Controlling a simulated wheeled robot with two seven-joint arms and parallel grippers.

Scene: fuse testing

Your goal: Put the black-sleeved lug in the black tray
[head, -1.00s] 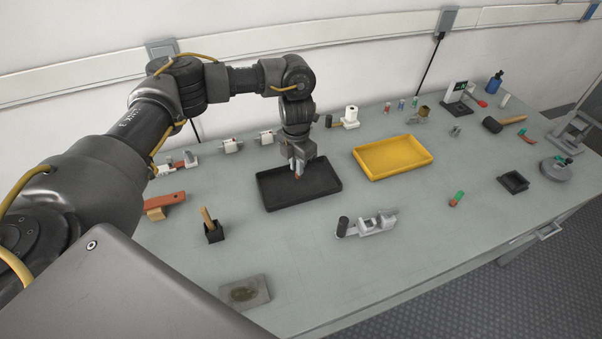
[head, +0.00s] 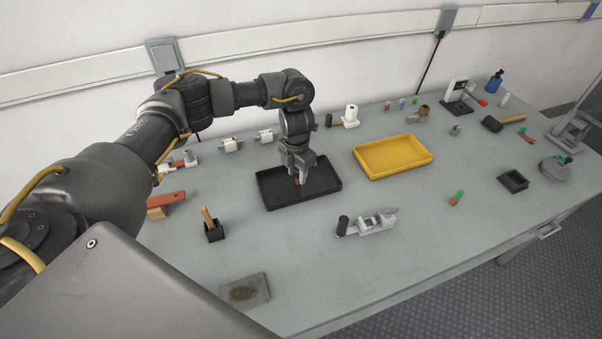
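The black tray (head: 327,192) lies on the bench left of the yellow tray. My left gripper (head: 298,181) points down inside the black tray's outline, its fingertips low over the tray floor. A small copper-red piece shows between the fingertips, and it looks like the lug held there. Its black sleeve cannot be made out against the dark fingers and tray. I cannot tell whether the piece touches the tray floor. My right gripper is not in view.
A yellow tray (head: 391,170) stands right of the black one. A grey clamp-like fixture (head: 372,223) lies in front, and a small black holder (head: 213,231) at front left. A green-sleeved lug (head: 457,197) lies at right. The front middle of the bench is mostly clear.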

